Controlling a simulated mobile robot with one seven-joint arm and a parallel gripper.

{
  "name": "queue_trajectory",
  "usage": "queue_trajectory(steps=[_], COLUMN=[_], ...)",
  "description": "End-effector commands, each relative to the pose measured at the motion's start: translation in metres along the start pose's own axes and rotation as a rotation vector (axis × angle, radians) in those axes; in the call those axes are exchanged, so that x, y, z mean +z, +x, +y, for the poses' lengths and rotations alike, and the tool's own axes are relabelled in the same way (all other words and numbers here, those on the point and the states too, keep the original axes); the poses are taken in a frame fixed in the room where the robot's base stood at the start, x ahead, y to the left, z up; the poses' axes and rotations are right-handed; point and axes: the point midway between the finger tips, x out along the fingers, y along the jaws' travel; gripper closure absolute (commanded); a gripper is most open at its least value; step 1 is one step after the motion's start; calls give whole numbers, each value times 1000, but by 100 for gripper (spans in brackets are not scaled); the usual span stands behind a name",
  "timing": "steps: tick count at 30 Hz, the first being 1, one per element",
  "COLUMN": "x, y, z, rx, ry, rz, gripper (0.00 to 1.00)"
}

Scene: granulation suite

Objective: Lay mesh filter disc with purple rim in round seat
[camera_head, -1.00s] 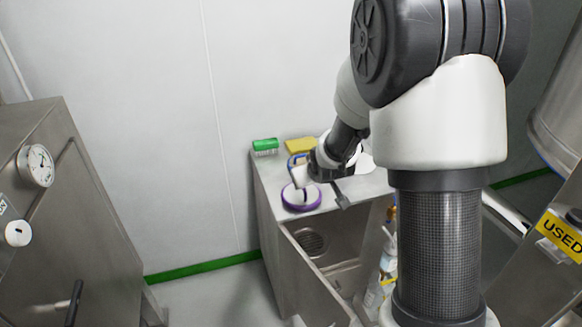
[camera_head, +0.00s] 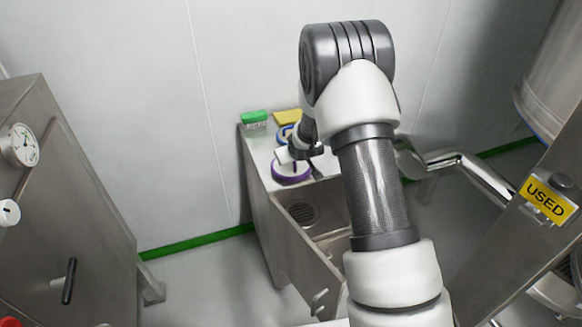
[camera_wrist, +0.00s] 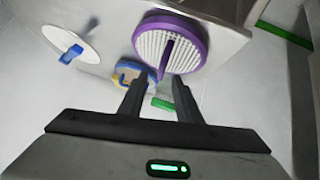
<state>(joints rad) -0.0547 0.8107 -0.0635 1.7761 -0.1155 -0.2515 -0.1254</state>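The mesh filter disc with purple rim (camera_head: 291,173) lies on the steel counter beside the sink. In the wrist view the disc (camera_wrist: 190,52) shows pale ribbed mesh and an upright purple grip bar across its middle. My gripper (camera_wrist: 158,80) is open, its two dark fingers apart. The fingertips appear close to the near end of the grip bar, with no clear contact. In the head view my gripper (camera_head: 301,152) is just above the disc and partly hides it. I cannot make out the round seat in either view.
A blue-rimmed disc (camera_wrist: 124,73), a white disc with blue grip (camera_wrist: 88,43), a green-topped item (camera_head: 255,119) and a yellow item (camera_head: 288,117) are close by on the counter. The sink (camera_head: 303,212) lies in front. A gauged steel cabinet (camera_head: 60,200) stands left.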

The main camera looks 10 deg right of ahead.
Motion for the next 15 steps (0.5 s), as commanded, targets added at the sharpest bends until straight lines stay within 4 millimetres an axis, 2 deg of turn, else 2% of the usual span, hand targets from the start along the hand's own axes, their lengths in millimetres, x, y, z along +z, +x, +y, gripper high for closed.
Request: queue_trajectory(steps=[3, 6, 15], x=[4, 4, 3], y=[20, 32, 37], z=[-2, -2, -2], rx=[0, 0, 0], ry=[0, 0, 0], rz=[-1, -1, -1], gripper=[69, 69, 69])
